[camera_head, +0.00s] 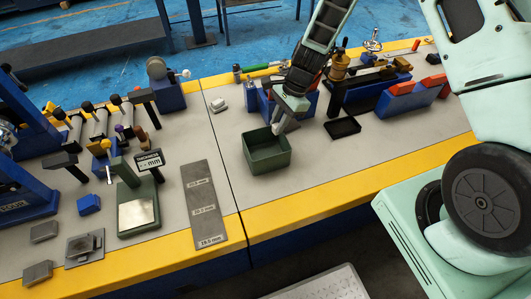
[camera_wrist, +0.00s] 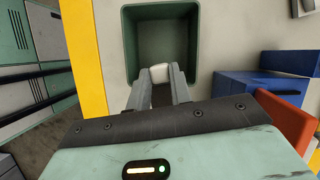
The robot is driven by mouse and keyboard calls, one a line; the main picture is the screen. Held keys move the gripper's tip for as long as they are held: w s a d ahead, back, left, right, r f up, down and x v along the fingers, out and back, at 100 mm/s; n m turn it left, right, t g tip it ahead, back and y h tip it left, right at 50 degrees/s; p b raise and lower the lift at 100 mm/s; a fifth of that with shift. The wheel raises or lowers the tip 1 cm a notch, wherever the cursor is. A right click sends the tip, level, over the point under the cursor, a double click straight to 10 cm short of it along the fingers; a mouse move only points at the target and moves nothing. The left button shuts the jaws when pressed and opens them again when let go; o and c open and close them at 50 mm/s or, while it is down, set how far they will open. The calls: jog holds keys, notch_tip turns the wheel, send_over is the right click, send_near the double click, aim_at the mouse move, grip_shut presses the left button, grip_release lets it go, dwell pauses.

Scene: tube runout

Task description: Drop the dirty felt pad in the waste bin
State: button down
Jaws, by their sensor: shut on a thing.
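My gripper (camera_head: 278,126) is over the green open-topped waste bin (camera_head: 268,165), pointing down near its back edge. In the wrist view the two fingers are closed on a small pale pad (camera_wrist: 159,72), which I take to be the felt pad. The fingers cover most of it, and I cannot tell how dirty it is. In that view the pad appears against the dark green inside of the bin (camera_wrist: 128,45). The bin looks empty where it shows. Whether the pad is below the rim is not clear.
A small pale block (camera_head: 220,105) lies on the bench left of the bin. A black shallow tray (camera_head: 342,127) and blue fixtures (camera_head: 405,99) stand to the right. A grey marked plate (camera_head: 203,200) lies to the left. The bench right of the bin's front is clear.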

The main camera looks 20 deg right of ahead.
notch_tip(320, 180, up, 3)
jog(key=w+a+m+t+h+b, duration=0.2)
jog(key=m+t+h, duration=0.25)
jog(key=m, duration=1.55)
jog(key=shift+t, duration=0.35)
notch_tip(320, 180, down, 6)
jog(key=b, duration=0.5)
jog(key=shift+a+r, duration=0.15)
jog(key=shift+r, duration=0.1)
jog(key=c, duration=1.2)
grip_release()
jog(key=p+v, duration=0.6)
jog(key=v, duration=1.1)
jog(key=shift+s+r, duration=0.1)
jog(key=shift+r, duration=0.15)
